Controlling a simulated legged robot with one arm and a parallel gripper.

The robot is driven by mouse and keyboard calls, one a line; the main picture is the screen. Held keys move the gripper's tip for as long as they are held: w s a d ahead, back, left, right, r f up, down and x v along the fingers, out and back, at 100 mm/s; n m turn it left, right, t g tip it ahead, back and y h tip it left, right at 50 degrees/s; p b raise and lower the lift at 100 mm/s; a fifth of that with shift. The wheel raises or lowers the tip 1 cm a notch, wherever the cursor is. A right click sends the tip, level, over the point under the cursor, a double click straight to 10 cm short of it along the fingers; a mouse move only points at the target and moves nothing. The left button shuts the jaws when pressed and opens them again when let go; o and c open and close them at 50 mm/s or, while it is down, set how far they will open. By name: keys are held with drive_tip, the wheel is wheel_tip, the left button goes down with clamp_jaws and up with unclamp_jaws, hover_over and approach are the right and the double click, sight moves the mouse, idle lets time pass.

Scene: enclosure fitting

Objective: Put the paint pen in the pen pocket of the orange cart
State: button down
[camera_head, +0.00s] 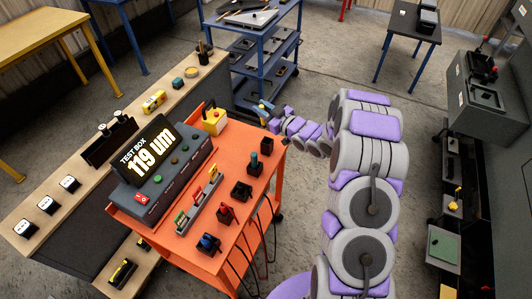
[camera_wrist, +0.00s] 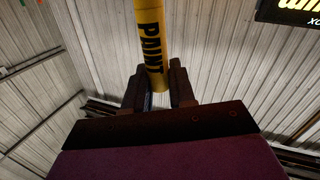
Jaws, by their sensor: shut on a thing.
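The orange cart (camera_head: 190,243) stands in the middle of the head view. Small dark holders, some with coloured tools in them, line its right side, such as a dark holder (camera_head: 253,163); I cannot tell which one is the pen pocket. My gripper (camera_head: 259,110) is at the cart's far right corner, small in this view. In the wrist view my gripper (camera_wrist: 158,88) is shut on the yellow paint pen (camera_wrist: 150,45), marked PAINT. The pen rises from between the fingers, and its upper end is cut off by the frame.
A test box (camera_head: 165,165) with a lit display and a rack of coloured tools (camera_head: 198,199) take up the cart's left and middle. A wooden bench (camera_head: 75,220) runs along the left. A blue shelf cart (camera_head: 265,62) stands behind my gripper. Cables hang off the cart's right side.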

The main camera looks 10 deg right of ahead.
wheel_tip(320, 180, down, 12)
drive_tip(key=s+d+m+b, duration=0.1)
drive_tip(key=b, duration=0.1)
drive_tip(key=shift+d+r, duration=0.15)
drive_tip(key=shift+d, duration=0.2)
drive_tip(key=shift+s+d, duration=0.1)
drive_tip(key=c, duration=0.9)
unclamp_jaws()
drive_tip(key=shift+c, duration=0.2)
